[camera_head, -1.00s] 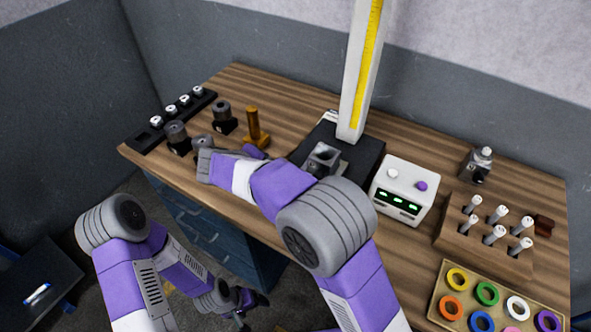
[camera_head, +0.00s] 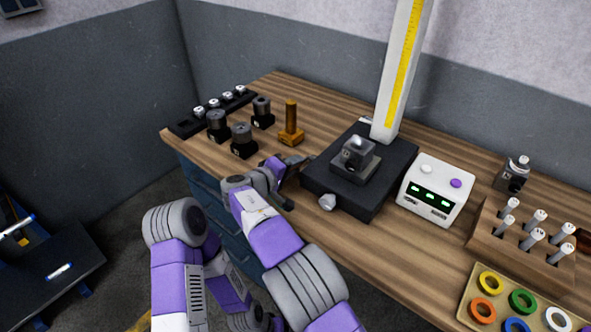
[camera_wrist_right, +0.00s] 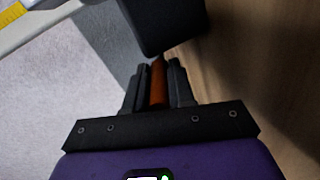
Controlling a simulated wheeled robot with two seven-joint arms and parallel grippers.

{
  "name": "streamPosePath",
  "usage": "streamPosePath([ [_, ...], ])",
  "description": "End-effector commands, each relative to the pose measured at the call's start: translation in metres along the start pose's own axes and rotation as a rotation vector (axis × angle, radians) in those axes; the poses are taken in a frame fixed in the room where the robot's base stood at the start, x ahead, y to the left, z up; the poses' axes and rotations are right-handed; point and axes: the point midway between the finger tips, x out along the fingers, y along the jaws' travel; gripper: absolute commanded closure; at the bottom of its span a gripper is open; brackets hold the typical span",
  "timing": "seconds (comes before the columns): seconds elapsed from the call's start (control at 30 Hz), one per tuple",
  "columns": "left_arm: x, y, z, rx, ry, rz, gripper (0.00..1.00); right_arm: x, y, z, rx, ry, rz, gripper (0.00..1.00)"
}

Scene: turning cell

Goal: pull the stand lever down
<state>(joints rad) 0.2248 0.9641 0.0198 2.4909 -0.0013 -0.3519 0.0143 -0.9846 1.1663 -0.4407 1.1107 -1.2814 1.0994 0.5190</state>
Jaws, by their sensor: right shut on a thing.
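The stand has a dark base (camera_head: 381,194) and a white column (camera_head: 401,70) with a yellow scale. My right gripper (camera_head: 293,172) is beside the left front edge of that base, partly hidden by its own wrist. In the right wrist view, my right gripper (camera_wrist_right: 158,88) is shut on an orange-red piece, which appears to be the grip of the stand lever (camera_wrist_right: 158,82). A black block (camera_wrist_right: 165,22) lies just beyond the fingertips. The rest of the lever is hidden. My left arm hangs low at the front; its gripper is at the bottom edge and hardly shows.
A brass-coloured post (camera_head: 291,118) and several dark cylinders on black blocks stand left of the stand. A white box with green displays (camera_head: 436,190) is to its right. A wooden pin rack (camera_head: 520,262) and a tray of coloured rings (camera_head: 468,312) lie farther right.

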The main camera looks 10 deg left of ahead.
Motion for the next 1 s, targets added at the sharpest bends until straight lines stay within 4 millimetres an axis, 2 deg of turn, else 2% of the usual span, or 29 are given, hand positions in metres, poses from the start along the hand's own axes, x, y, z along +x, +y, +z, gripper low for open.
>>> streamPosePath([
  [0.37, 0.0002, 0.0, -0.0002, 0.0, 0.0, 0.0, 0.22, 0.0, -0.0001, -0.0005, 0.002, 0.0, 0.001, 1.0],
  [0.4, 0.0002, 0.0, -0.0001, 0.0, 0.0, 0.0, 0.22, 0.0, 0.0, -0.0005, 0.002, -0.001, 0.001, 0.71],
  [0.53, 0.0002, 0.0, -0.0001, 0.0, 0.0, 0.0, 0.22, 0.0002, 0.0, -0.0005, 0.002, 0.0, 0.001, 0.52],
  [1.0, -0.0024, 0.0009, 0.0001, 0.0, 0.0, 0.0, 0.22, -0.0075, 0.0032, -0.0024, 0.004, -0.006, 0.003, 0.52],
])
